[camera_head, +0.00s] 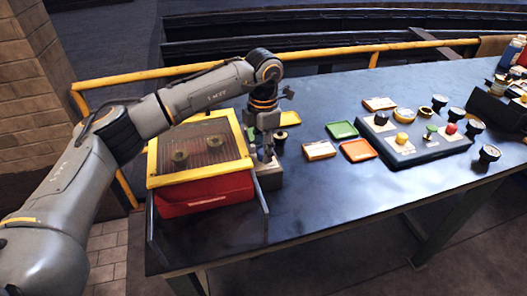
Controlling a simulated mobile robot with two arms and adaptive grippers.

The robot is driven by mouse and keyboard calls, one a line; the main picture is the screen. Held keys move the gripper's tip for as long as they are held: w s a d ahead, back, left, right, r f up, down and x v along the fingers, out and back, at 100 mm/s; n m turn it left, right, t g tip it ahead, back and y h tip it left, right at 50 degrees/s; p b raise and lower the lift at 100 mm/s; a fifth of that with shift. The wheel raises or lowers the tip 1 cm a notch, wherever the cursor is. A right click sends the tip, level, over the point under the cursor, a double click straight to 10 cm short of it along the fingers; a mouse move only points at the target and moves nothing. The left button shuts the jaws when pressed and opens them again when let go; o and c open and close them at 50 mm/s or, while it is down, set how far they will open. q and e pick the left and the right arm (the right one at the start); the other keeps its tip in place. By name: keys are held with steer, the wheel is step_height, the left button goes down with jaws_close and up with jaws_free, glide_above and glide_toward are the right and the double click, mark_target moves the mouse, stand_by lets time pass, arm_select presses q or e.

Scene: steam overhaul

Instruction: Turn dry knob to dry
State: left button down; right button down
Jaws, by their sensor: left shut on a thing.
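A red box (205,195) with a yellow frame (158,180) and a see-through ribbed top stands at the left of the table. Two round dark pieces (179,156) show through the top. A small grey control block (268,180) sits against its right side. My left gripper (266,152) points down over this block and is shut on what appears to be the dry knob. The fingers mostly hide the knob, so I cannot tell which way it points. My right gripper is not in view.
On the dark blue table (320,210) lie green (342,130) and orange (358,150) trays. A dark panel with coloured knobs (425,145) and several gauges (489,154) stand to the right. A yellow rail (330,52) runs behind. The table's front middle is clear.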

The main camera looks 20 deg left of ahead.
arm_select(q)
steer(key=shift+r+m, duration=0.1)
steer(key=shift+m, duration=0.3)
steer(key=c, duration=1.3)
jaws_free()
steer(key=shift+o, duration=0.2)
step_height(320, 180, up, 12)
